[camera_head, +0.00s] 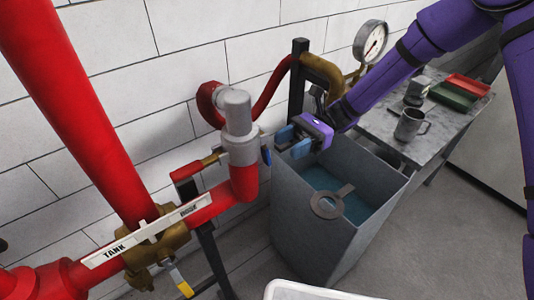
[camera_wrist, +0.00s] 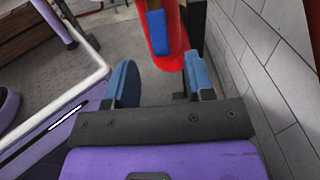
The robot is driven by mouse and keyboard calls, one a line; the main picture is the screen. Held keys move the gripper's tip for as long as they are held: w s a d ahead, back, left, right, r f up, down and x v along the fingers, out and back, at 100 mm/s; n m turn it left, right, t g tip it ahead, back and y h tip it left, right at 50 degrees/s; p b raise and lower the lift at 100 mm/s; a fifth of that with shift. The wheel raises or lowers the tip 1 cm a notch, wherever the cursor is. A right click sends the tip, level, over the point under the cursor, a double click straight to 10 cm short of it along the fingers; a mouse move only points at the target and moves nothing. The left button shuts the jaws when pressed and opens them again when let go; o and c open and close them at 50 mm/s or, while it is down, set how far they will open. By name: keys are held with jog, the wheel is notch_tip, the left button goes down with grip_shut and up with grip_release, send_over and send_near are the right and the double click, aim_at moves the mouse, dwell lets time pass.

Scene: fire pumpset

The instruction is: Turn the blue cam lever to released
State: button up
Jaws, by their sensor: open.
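The blue cam lever (camera_head: 266,155) sits on the right side of the grey coupling (camera_head: 239,132) on the red pipe, and seems to lie close along it. In the wrist view the blue lever (camera_wrist: 157,32) shows against the red pipe, ahead of the fingers and between their lines. My gripper (camera_head: 292,142) has blue fingertips and is just right of the lever, apart from it. In the wrist view my gripper (camera_wrist: 161,82) is open with nothing between its fingers. The lever's far side is hidden.
A grey open tank (camera_head: 335,240) with water stands below my gripper. A black post (camera_head: 297,75) and brass elbow (camera_head: 322,72) are behind. The red pipe's TANK handle (camera_head: 145,232) is at left. A metal table (camera_head: 445,130) with a mug (camera_head: 410,125) stands at right.

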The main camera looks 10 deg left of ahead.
aim_at(266, 156)
jog(key=x, duration=0.7)
grip_shut()
